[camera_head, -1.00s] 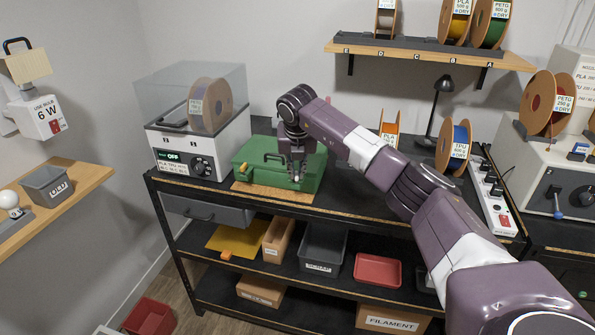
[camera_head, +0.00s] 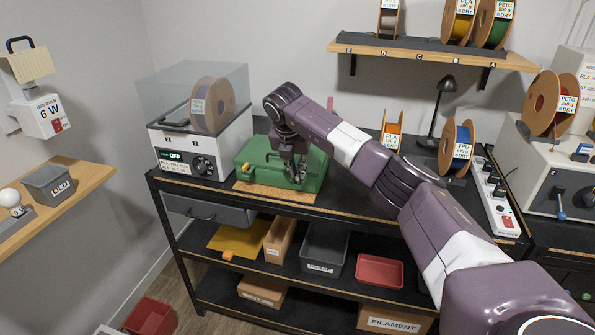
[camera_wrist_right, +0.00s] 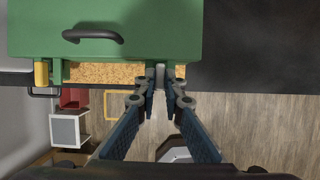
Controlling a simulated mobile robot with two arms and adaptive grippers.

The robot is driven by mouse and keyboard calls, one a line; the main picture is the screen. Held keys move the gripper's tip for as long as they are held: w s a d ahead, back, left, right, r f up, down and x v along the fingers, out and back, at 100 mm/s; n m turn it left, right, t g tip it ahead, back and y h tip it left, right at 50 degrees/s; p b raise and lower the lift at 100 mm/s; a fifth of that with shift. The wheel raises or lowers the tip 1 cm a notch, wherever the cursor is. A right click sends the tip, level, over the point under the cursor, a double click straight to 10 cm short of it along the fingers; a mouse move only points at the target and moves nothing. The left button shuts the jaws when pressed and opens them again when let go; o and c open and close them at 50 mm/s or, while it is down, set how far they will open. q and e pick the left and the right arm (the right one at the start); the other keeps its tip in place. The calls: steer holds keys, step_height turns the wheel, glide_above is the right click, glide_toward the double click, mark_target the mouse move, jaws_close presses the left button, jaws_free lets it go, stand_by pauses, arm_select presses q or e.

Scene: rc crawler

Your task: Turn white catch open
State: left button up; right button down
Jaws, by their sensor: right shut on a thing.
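The green case (camera_head: 262,172) stands shut on the workbench, with a dark carry handle (camera_wrist_right: 93,36) on its lid. A yellow catch (camera_wrist_right: 41,73) sits at the left of its front in the right wrist view. The white catch (camera_wrist_right: 160,72) is at the right of the front, looking pale grey. My right gripper (camera_wrist_right: 160,84) is shut on it, one finger on each side. In the head view, my right gripper (camera_head: 299,175) is at the case's front right and covers the catch. My left gripper is not in view.
A tan mat (camera_head: 275,193) lies under the case. A clear-lidded dryer box (camera_head: 200,145) with a spool stands close to its left. An orange spool (camera_head: 392,132) and a lamp (camera_head: 440,100) are at the back right. The bench right of the case is largely clear.

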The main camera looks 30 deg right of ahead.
steer(key=shift+r, duration=0.15)
steer(key=c, duration=2.3)
jaws_free()
steer(key=v, duration=1.2)
steer(key=shift+a, duration=0.1)
